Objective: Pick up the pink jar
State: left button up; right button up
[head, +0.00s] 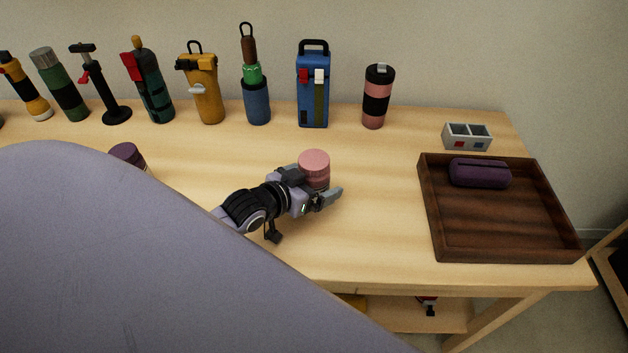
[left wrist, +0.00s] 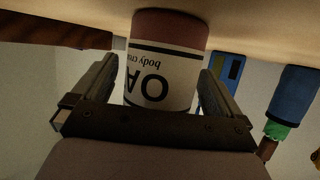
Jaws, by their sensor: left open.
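The pink jar (head: 314,167) stands on the wooden table, near its middle, with its pink lid up. In the left wrist view the jar (left wrist: 166,62) appears upside down, with a white label reading "body" and dark print. My left gripper (head: 322,194) is at the jar, low over the table. Its two fingers (left wrist: 160,88) are open, one on each side of the jar, with the jar between them. A narrow gap shows at the fingers, so I cannot see firm contact. My right gripper is not in view.
A dark wooden tray (head: 436,229) holding a purple case (head: 480,173) is at the right. A small grey box (head: 467,137) stands behind it. Several bottles and tools line the back, including a pink-black tumbler (head: 377,97). A dark purple lid (head: 127,153) is at left.

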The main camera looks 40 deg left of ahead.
pick_arm(q)
jog(key=c, duration=1.2)
jog(key=shift+r, duration=0.1)
jog(key=shift+c, duration=0.3)
jog(key=shift+r, duration=0.15)
